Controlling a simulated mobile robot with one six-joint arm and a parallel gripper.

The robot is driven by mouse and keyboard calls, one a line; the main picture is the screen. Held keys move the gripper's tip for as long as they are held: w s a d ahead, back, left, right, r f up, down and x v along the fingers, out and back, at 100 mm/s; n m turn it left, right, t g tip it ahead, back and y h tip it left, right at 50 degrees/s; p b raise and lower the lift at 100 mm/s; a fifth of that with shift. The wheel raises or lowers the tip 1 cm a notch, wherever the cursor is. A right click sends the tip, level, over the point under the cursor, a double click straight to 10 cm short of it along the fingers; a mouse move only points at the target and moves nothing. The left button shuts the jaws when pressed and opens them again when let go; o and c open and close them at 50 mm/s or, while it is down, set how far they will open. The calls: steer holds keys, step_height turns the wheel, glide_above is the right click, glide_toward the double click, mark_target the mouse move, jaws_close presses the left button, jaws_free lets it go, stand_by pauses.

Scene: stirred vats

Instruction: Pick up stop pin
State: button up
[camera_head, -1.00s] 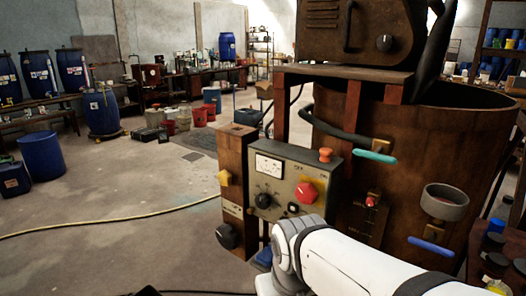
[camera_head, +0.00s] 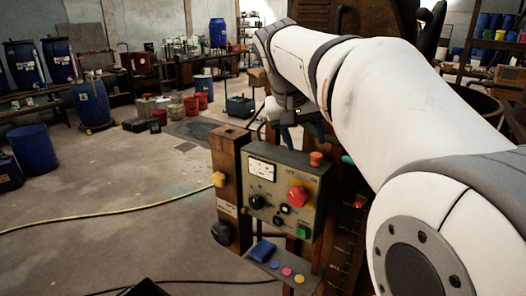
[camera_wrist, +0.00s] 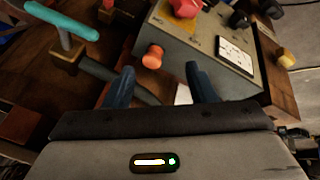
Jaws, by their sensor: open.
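An orange round-headed knob (camera_head: 316,158), which may be the stop pin, stands at the top right corner of the grey control box (camera_head: 262,190). In the wrist view the orange knob (camera_wrist: 153,57) lies between the lines of my fingers, beyond their tips. My gripper (camera_wrist: 160,68) is open and empty, with its two dark blue fingers apart on either side of the knob. I see no contact. In the head view my arm hides most of the area right of the box.
The box carries a red knob (camera_head: 297,196) and a white dial (camera_head: 262,169). A yellow knob (camera_head: 219,179) sticks out of the wooden post on its left. A turquoise handle (camera_wrist: 62,19) is at upper left in the wrist view. Open floor lies left.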

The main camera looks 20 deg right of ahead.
mark_target(316, 155)
steer(key=w+d+f, duration=0.1)
steer(key=d+f, duration=0.2)
steer(key=w+d+f+p, duration=0.1)
steer(key=f, duration=0.1)
steer(key=shift+w+d+f, duration=0.1)
steer(key=shift+w+d, duration=0.05)
steer(key=shift+w, duration=0.15)
steer(key=shift+c, duration=0.3)
steer(key=c, duration=1)
